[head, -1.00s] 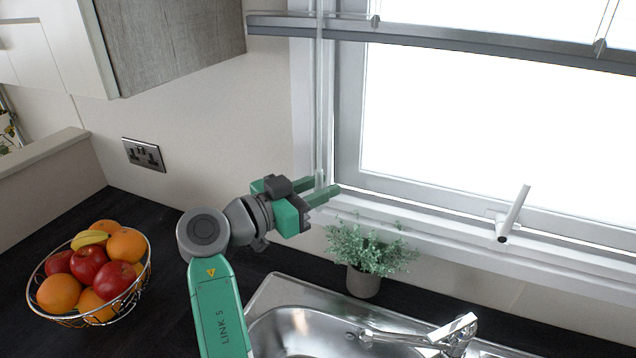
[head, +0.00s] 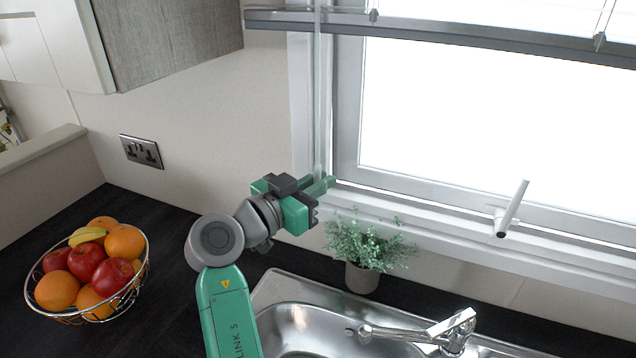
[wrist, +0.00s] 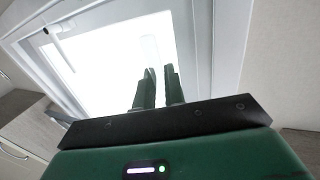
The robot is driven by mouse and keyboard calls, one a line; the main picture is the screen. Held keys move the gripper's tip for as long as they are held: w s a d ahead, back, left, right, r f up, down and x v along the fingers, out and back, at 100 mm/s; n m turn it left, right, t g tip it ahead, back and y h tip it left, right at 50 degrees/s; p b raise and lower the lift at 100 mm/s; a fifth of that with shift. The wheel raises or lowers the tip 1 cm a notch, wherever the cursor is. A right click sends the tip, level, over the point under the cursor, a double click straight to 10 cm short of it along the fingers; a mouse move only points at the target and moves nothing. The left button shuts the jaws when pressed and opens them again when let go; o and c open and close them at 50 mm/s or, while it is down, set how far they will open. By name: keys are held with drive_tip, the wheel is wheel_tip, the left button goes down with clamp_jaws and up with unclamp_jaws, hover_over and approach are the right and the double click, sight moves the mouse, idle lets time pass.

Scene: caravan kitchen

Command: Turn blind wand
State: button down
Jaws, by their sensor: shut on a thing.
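The blind wand (head: 318,90) is a thin, clear, upright rod hanging at the left side of the window. In the head view its lower end meets my gripper (head: 325,184), whose green fingers are closed around it. In the wrist view my gripper (wrist: 160,80) shows its two fingers close together, with the wand (wrist: 151,50) faint and pale against the bright window between and beyond them. The blind (head: 450,40) is raised, its dark bottom rail crossing the top of the window. The exact contact on the wand is hard to see.
A potted plant (head: 365,250) stands just below and right of my gripper, by the sink (head: 300,290) and tap (head: 440,332). A white window handle (head: 511,208) juts from the frame. A fruit bowl (head: 140,285) is at left on the dark worktop (head: 170,225).

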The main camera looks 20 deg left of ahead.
drive_tip(key=n+y, duration=0.1)
drive_tip(key=y, duration=0.1)
drive_tip(key=n+t+y+p, duration=0.1)
drive_tip(key=n+y, duration=0.1)
drive_tip(key=y, duration=0.1)
drive_tip(key=shift+r+n+y+p, duration=0.25)
drive_tip(key=shift+n+y+p, duration=0.05)
drive_tip(key=n+y+p, duration=0.1)
drive_tip(key=y, duration=0.1)
drive_tip(key=n+y+p, duration=0.2)
drive_tip(key=y, duration=0.1)
drive_tip(key=shift+d+r+n+y, duration=0.1)
drive_tip(key=shift+d+n+y, duration=0.05)
drive_tip(key=shift+n+y, duration=0.15)
drive_tip(key=shift+f+n+g+y, duration=0.2)
drive_tip(key=shift+n+g+y, duration=0.3)
drive_tip(key=shift+n+y, duration=0.55)
drive_tip(key=shift+f+n+g+y+b, duration=0.25)
drive_tip(key=shift+n+y+b, duration=0.3)
drive_tip(key=shift+y+b, duration=0.5)
drive_tip(key=n+g+y+b, duration=0.1)
drive_tip(key=g+y+b, duration=0.1)
drive_tip(key=shift+n+b, duration=0.3)
drive_tip(key=shift+n, duration=0.1)
drive_tip(key=shift+r+y, duration=0.1)
drive_tip(key=shift+y, duration=0.3)
drive_tip(key=shift+r+b, duration=0.1)
drive_tip(key=shift+b, duration=0.2)
drive_tip(key=c, duration=1.6)
unclamp_jaws()
